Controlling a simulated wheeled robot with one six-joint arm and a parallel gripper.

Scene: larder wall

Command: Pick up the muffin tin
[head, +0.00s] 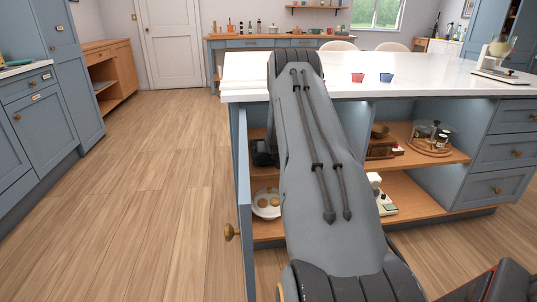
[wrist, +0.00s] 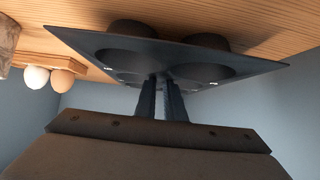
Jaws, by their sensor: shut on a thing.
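The muffin tin (wrist: 110,48) is a dark grey flat tray with round cups, seen close up in the wrist view. My gripper (wrist: 162,84) is in the lower middle of that view, its two dark fingers close together on the near rim of the tin. The cup undersides face a wooden shelf surface (wrist: 280,20); I cannot tell whether they touch it. In the head view my arm covers the gripper, and I cannot make out the tin for sure.
Two round, egg-like things (wrist: 50,79) sit left of the tin by a pale object (wrist: 8,42). In the head view an open blue door (head: 245,215) stands left of my arm.

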